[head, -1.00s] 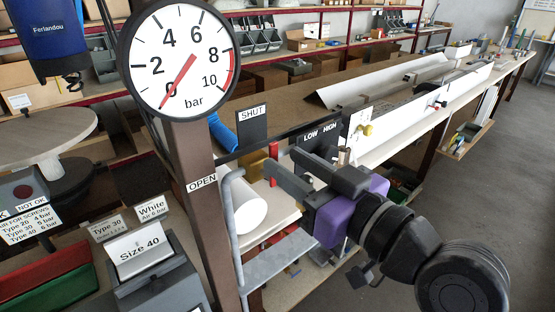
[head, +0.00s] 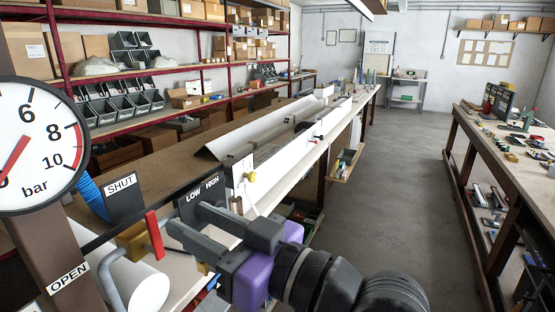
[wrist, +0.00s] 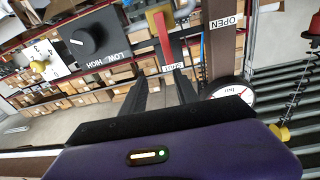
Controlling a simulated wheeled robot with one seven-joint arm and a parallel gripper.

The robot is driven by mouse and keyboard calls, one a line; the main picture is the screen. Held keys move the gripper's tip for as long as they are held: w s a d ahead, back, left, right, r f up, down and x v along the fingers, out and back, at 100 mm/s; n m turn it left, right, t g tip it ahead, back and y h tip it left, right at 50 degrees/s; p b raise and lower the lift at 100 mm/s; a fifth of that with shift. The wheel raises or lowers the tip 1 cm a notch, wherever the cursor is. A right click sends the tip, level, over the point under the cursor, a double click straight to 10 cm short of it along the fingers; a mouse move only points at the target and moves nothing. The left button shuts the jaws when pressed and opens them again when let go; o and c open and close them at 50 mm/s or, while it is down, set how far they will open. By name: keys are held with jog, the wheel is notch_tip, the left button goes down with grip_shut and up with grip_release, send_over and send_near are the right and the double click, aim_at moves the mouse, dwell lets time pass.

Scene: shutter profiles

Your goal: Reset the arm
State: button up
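My gripper (head: 182,229) is in front of the valve in the head view, with its purple body behind the fingers. In the wrist view its two dark fingers (wrist: 163,92) stand apart with nothing between them. The valve's red lever (head: 155,236) stands roughly upright on a yellow body (head: 131,238), just left of the fingertips in the head view. The lever (wrist: 162,38) also shows beyond the fingertips in the wrist view. The SHUT sign (head: 121,187) is above the valve and the OPEN sign (head: 68,278) lower left.
A round pressure gauge (head: 35,145) is cut off at the left edge, its red needle toward the low end. A LOW/HIGH panel (head: 201,190) and yellow knob (head: 250,177) lie beyond my gripper. The long bench runs away; the floor aisle (head: 400,170) at right is clear.

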jog(key=d+f+m+t+h, duration=0.4)
jog(key=d+f+m+t, duration=0.15)
jog(key=d, duration=0.35)
jog(key=d+f+m+t+h, duration=0.4)
jog(key=d+m+t+h, duration=0.15)
jog(key=d, duration=0.25)
jog(key=s+d+f+m+h, duration=0.2)
jog(key=s+d+f+h, duration=0.3)
jog(key=s+d+f, duration=0.7)
jog(key=s+d+f+g+h, duration=0.1)
jog(key=s+d+f+g, duration=0.1)
jog(key=s, duration=0.7)
jog(key=s+d+f+g+h, duration=0.1)
jog(key=s+f, duration=0.4)
jog(key=s, duration=0.5)
jog(key=shift+s+d+n+g, duration=0.15)
jog(key=shift+d+n+g, duration=0.25)
jog(key=shift+g, duration=0.3)
jog(key=shift+f, duration=0.1)
